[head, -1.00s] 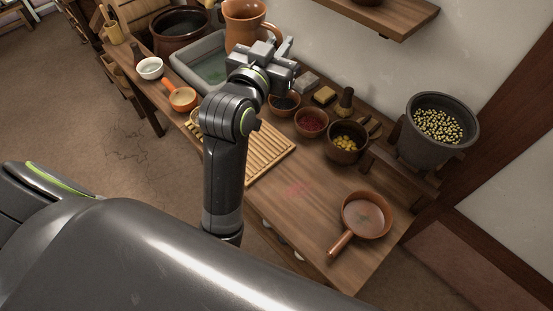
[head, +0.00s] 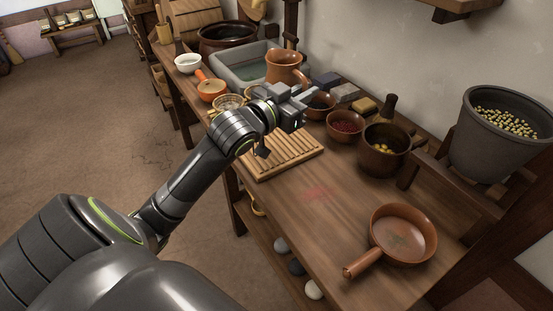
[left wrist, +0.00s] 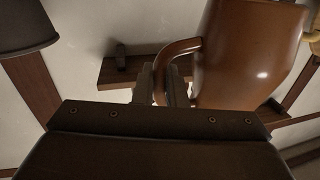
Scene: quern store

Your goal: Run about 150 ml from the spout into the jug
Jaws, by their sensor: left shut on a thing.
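The jug (head: 285,69) is orange-brown clay and looks upright, over the right end of the grey stone basin (head: 222,72). My left gripper (head: 298,97) is shut on the jug's handle. In the left wrist view the fingers (left wrist: 162,84) close around the handle, and the jug's side (left wrist: 246,55) fills the upper right. The jug's inside is hidden, so I cannot see any level in it. A dark upright post (head: 291,25) stands behind the jug; I cannot tell whether it carries the spout. No stream of water shows. My right gripper is out of view.
A slatted wooden rack (head: 283,156) lies on the bench in front of my left gripper. Bowls (head: 345,124), a dark pot (head: 386,148) and a copper-coloured pan (head: 404,234) stand to the right. A white bowl (head: 187,63) and an orange pan (head: 211,90) stand left.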

